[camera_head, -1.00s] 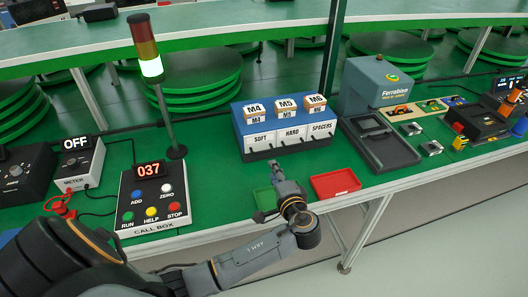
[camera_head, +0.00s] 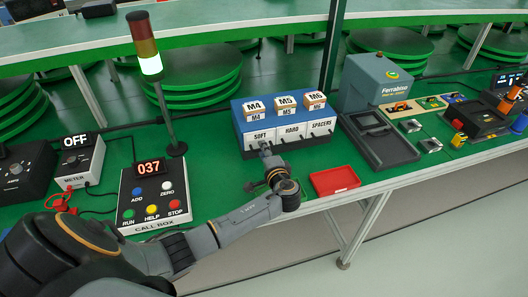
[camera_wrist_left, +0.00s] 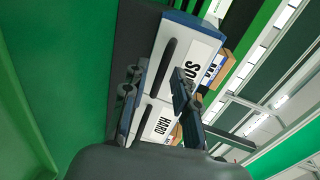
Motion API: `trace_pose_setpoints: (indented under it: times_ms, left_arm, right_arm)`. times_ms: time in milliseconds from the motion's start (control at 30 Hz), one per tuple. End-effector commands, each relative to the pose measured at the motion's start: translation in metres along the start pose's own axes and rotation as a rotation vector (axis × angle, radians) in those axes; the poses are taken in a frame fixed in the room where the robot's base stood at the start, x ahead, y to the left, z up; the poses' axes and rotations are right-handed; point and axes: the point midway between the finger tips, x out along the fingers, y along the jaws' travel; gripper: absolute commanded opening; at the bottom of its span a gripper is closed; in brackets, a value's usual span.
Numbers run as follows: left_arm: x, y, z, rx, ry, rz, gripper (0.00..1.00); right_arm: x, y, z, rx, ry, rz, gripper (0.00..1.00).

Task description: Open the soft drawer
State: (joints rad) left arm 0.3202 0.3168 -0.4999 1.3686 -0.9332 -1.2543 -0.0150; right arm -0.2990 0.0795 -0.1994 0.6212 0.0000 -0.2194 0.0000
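The drawer unit (camera_head: 238,118) is blue with white fronts. The soft drawer (camera_head: 259,137) is its left one, with a dark bar handle, and it looks shut. In the left wrist view the SOFT front (camera_wrist_left: 196,58) and its handle (camera_wrist_left: 168,58) show close up, with the HARD front (camera_wrist_left: 163,121) below. My left gripper (camera_head: 265,150) is right in front of the soft drawer. In the wrist view its two fingers (camera_wrist_left: 157,82) are apart, with the lower part of the soft handle between them. Contact with the handle cannot be told. My right gripper is not in view.
A red tray (camera_head: 335,181) lies right of my left forearm. A call box (camera_head: 153,196) and a signal tower (camera_head: 146,45) stand to the left. A grey machine with a dark tray (camera_head: 383,142) stands right of the drawers. Green table shows between them.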

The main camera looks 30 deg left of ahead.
Motion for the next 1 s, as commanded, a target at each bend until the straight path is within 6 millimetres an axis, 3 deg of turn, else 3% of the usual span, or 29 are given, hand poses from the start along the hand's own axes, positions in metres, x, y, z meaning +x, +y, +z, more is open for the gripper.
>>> trace_pose_setpoints:
  times_ms: [33,100,467,567,800,1000]
  left_arm:
    - [0.0,0.0,0.0,0.0,0.0,0.0,0.13]
    - [0.0,0.0,0.0,0.0,0.0,0.0,0.0]
    - [-0.005,0.002,-0.001,0.001,0.001,0.002,0.0]
    - [-0.023,0.005,-0.002,0.002,0.004,0.006,0.0]
    - [-0.092,0.021,-0.001,0.002,0.004,0.01,0.0]
    - [-0.132,0.031,-0.001,0.001,0.003,0.006,0.0]
  right_arm:
    - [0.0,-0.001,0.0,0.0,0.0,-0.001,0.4]
    - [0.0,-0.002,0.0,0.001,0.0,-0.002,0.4]
    - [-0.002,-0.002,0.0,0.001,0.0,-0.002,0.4]
    - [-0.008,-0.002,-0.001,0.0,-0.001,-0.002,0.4]
    - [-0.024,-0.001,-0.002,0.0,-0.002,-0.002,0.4]
    - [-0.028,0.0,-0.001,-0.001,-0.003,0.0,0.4]
